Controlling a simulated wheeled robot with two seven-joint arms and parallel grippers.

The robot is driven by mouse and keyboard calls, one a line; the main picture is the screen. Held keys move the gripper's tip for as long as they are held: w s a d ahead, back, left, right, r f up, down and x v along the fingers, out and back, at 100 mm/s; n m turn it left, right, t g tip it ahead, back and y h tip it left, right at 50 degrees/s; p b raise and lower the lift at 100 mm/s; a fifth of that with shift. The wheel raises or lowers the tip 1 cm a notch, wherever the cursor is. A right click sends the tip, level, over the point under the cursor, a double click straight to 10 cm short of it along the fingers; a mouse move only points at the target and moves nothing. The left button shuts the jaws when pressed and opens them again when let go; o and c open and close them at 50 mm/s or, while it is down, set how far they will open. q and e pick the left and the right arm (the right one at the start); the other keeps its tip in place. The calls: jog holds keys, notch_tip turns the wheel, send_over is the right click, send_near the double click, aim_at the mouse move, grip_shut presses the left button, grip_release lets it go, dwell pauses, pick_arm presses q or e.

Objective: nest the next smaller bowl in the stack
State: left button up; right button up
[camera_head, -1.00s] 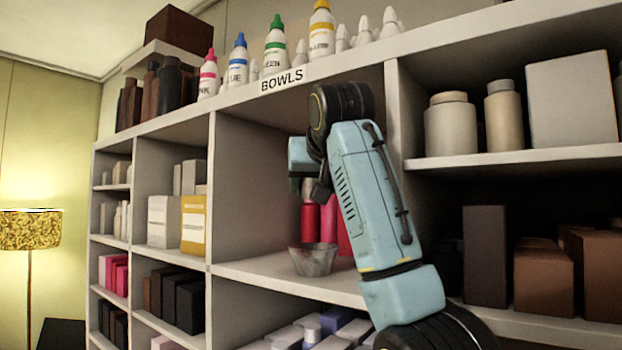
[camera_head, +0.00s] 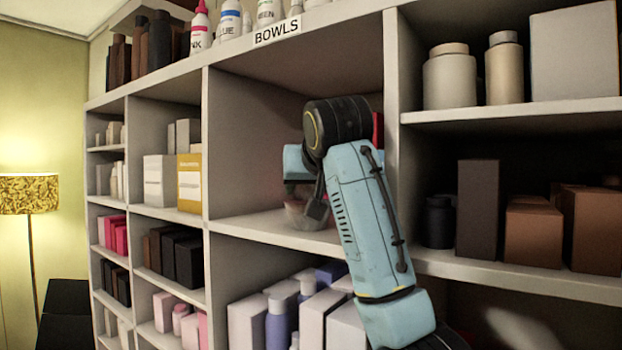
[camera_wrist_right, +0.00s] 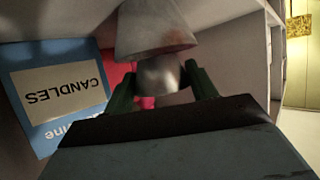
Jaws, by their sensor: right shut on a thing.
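My right gripper (camera_head: 312,206) is at the larger bowl (camera_head: 296,216) in the "BOWLS" compartment; the arm and gripper partly hide the bowl there. In the right wrist view, which looks upside down, the green fingers of my right gripper (camera_wrist_right: 161,84) are shut on a small metal bowl (camera_wrist_right: 158,77). The larger grey bowl (camera_wrist_right: 155,32) meets it at the rim, so the small bowl is at the larger one's mouth. I cannot tell how deep it sits or whether they touch. My left gripper is not in view.
A divider (camera_head: 391,110) stands close right of my forearm. The "BOWLS" label (camera_head: 278,31) is on the upper shelf edge. A blue box marked "CANDLES" (camera_wrist_right: 58,90) stands close to the gripper. The compartment's left part is free.

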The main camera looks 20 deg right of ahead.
jog(key=o, duration=1.1)
jog(key=shift+r, duration=0.15)
notch_tip(320, 180, up, 7)
jog(key=shift+f, duration=0.1)
jog(key=shift+f, duration=0.15)
